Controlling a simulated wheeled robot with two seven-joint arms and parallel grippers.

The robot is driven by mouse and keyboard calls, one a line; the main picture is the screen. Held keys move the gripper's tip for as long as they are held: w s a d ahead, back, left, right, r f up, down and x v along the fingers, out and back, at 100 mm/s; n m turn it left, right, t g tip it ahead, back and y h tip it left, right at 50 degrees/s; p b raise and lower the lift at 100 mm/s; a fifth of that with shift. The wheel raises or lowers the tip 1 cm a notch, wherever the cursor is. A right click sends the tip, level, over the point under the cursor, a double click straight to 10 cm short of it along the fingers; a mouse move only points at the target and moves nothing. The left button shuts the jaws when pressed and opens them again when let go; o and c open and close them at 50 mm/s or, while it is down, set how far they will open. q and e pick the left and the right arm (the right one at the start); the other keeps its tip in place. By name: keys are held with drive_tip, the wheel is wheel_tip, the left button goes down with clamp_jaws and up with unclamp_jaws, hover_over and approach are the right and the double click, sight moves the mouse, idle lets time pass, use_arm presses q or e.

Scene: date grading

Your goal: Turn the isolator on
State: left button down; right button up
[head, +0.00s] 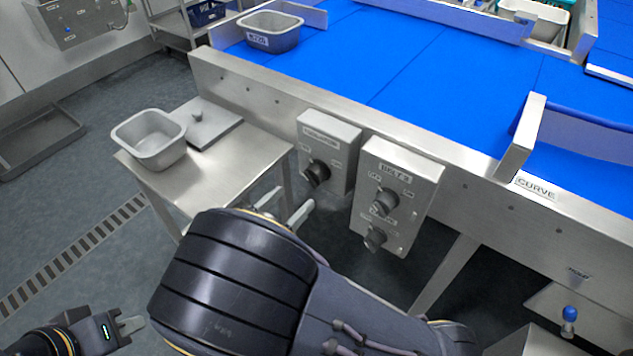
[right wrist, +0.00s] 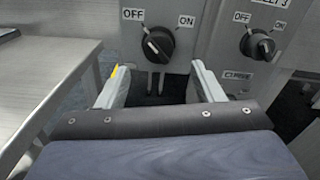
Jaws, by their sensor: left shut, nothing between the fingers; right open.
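The isolator box (head: 328,140) is a grey steel box on the conveyor's side, with a black rotary knob (head: 317,172) marked OFF and ON. In the right wrist view the isolator knob (right wrist: 158,43) appears tilted to the upper left, toward OFF. My right gripper (head: 286,205) is open and empty, just in front of and below the knob. In the right wrist view its fingers (right wrist: 160,78) stand apart on either side below the knob, not touching it. My left gripper (head: 131,324) is shut and empty at the lower left, over the floor.
The BELT 3 box (head: 397,170) with two knobs sits close to the right of the isolator. A steel table (head: 225,170) with a grey tub (head: 150,139) stands at the left. The blue conveyor belt (head: 400,60) runs above. A table leg stands near my right gripper.

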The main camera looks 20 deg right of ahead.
sight(309, 181)
drive_tip(key=b+x, duration=0.1)
drive_tip(key=x, duration=0.6)
drive_tip(key=shift+w+d, duration=0.15)
drive_tip(key=shift+w, duration=0.15)
drive_tip(key=shift+c, duration=0.3)
drive_tip(key=c, duration=0.9)
